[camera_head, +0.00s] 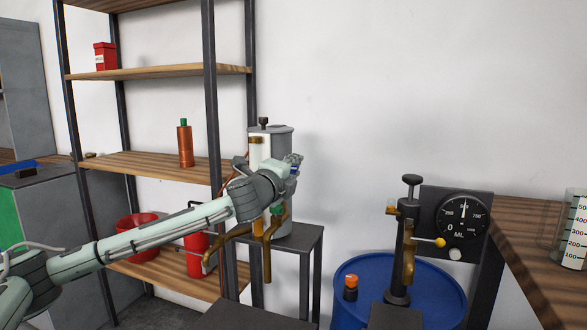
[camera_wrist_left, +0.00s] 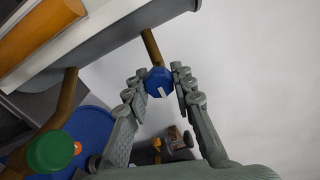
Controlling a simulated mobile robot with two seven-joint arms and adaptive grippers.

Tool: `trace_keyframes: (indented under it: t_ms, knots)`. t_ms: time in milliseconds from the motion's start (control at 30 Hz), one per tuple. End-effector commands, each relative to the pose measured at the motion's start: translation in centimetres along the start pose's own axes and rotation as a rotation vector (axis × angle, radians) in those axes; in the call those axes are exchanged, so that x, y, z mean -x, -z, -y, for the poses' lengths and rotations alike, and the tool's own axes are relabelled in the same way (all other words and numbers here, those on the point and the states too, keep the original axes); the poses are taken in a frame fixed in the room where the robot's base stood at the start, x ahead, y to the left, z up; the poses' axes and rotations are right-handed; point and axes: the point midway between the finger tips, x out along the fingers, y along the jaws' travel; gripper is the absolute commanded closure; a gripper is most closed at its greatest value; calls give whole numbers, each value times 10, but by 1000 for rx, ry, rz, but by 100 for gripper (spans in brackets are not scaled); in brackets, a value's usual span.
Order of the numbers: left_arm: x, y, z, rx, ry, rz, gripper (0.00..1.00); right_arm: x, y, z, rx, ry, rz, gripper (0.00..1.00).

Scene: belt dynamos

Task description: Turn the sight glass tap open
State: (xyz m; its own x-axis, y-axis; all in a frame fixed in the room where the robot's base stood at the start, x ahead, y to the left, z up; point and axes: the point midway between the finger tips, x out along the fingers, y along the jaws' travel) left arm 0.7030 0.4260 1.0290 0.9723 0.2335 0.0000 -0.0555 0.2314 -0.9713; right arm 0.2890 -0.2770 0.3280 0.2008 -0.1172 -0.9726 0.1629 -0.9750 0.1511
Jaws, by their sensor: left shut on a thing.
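A grey upright cylinder tank (camera_head: 281,146) stands on a dark stand, with a yellow-orange sight tube on its front; the tube (camera_wrist_left: 42,30) also shows in the left wrist view. Two knobs on brown stems come off the tank: a blue one (camera_wrist_left: 158,83) and a green one (camera_wrist_left: 50,152). I cannot tell for sure which is the sight glass tap. My left gripper (camera_head: 292,165) is at the tank's right side, with its fingers closed around the blue knob. The blue knob has a small white mark. My arm hides part of the tank. My right gripper is not in view.
A blue drum (camera_head: 350,268) with a pump and round ML gauge (camera_head: 463,214) stands to the right. A wooden table (camera_head: 520,232) bears a measuring jar (camera_head: 574,232). A shelf rack (camera_head: 150,165) stands behind my arm. The white wall between tank and gauge is bare.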

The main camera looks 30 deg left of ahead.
Motion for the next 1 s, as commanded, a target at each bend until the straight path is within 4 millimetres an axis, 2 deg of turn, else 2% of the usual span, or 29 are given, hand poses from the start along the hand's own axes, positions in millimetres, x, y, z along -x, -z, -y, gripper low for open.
trace_keyframes:
  t_ms: [33, 67, 200, 500, 633, 767, 1000]
  knots:
    - [0, 0, 0, -2, 0, 0, 100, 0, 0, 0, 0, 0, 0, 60]
    - [0, 0, 0, -1, 0, 0, 72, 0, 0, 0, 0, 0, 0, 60]
    - [0, 0, 0, -1, 0, 0, 55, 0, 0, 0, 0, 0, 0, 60]
    - [1, 0, 0, 0, 0, 0, 54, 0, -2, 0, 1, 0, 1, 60]
    - [10, -1, -1, -3, -1, 1, 54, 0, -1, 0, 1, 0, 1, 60]
    - [34, 0, -1, -6, -2, -1, 54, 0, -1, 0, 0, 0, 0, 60]
    - [86, 0, -1, -10, -2, -1, 54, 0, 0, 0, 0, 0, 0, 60]
